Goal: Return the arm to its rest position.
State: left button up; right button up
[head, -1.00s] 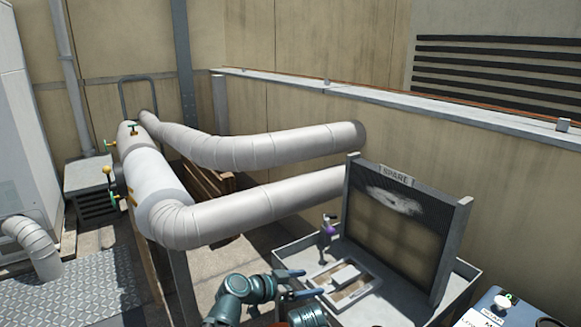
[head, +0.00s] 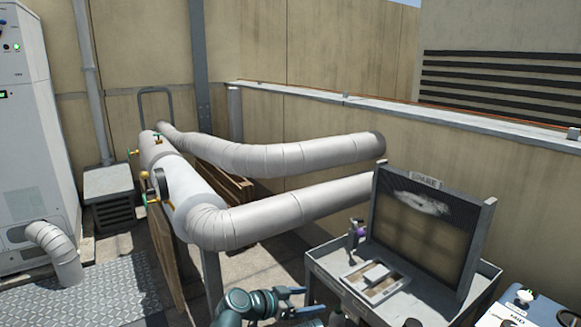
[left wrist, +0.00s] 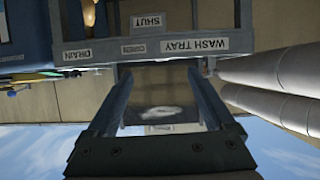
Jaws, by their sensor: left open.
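My left gripper (head: 303,301) is at the bottom of the head view, beside the near left side of the grey wash tray (head: 325,279). Its fingers are apart with nothing seen between them. In the left wrist view the open fingers of my left gripper (left wrist: 157,75) point at the tray's labelled front (left wrist: 240,43), with a gap between. The labels there read WASH TRAY, DRAIN, OPEN and SHUT. Part of my left arm is cut off by the bottom edge of the head view. My right gripper is not seen.
A coil panel marked SPARE (head: 424,230) stands upright in the tray. A small purple-and-grey fitting (head: 358,232) is at the tray's back left. Thick lagged pipes (head: 270,213) run behind the gripper. A blue box with a white knob (head: 525,296) is at lower right.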

pick_arm(q)
jog(key=s+a+f+n+g+y, duration=0.3)
jog(key=s+a+f+n+y, duration=0.35)
jog(key=a, duration=0.45)
jog(key=s+a+f+n+g+y, duration=0.3)
jog(key=s+a+f+n+y, duration=0.3)
jog(key=a, duration=0.4)
jog(key=s+d+m+g, duration=0.1)
jog(key=s+d+m, duration=0.45)
jog(key=d, duration=0.55)
notch_tip(320, 180, up, 26)
jog(key=s+p, duration=0.1)
jog(key=p, duration=2.5)
jog(key=shift+p, duration=0.4)
jog(key=shift+c, duration=0.3)
